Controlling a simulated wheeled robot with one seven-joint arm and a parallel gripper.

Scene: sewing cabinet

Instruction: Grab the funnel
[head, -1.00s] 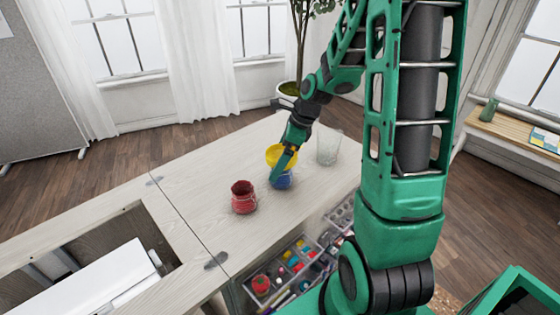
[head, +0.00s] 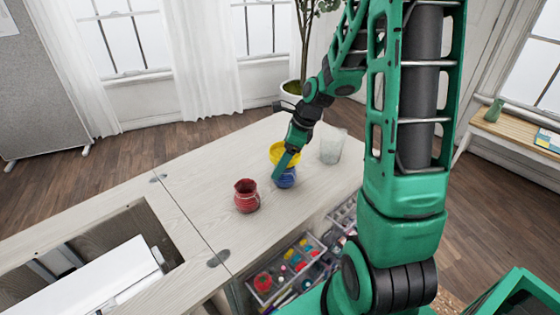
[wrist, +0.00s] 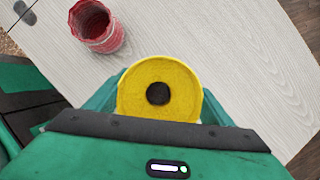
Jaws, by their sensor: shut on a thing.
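The yellow funnel (head: 280,152) sits in the top of a blue jar (head: 286,178) on the pale wooden tabletop. In the wrist view the funnel (wrist: 160,72) shows from above as a yellow disc with a dark central hole. My gripper (head: 287,160) reaches down from above and is shut on the funnel, its green fingers on either side of it. The funnel's lower part is hidden, and I cannot tell whether it touches the jar.
A red jar (head: 246,197) stands to the left of the blue jar, also in the wrist view (wrist: 97,28). A clear glass (head: 332,146) stands to the right. An open drawer (head: 299,265) holds several sewing items. The tabletop (head: 205,180) is clear farther left.

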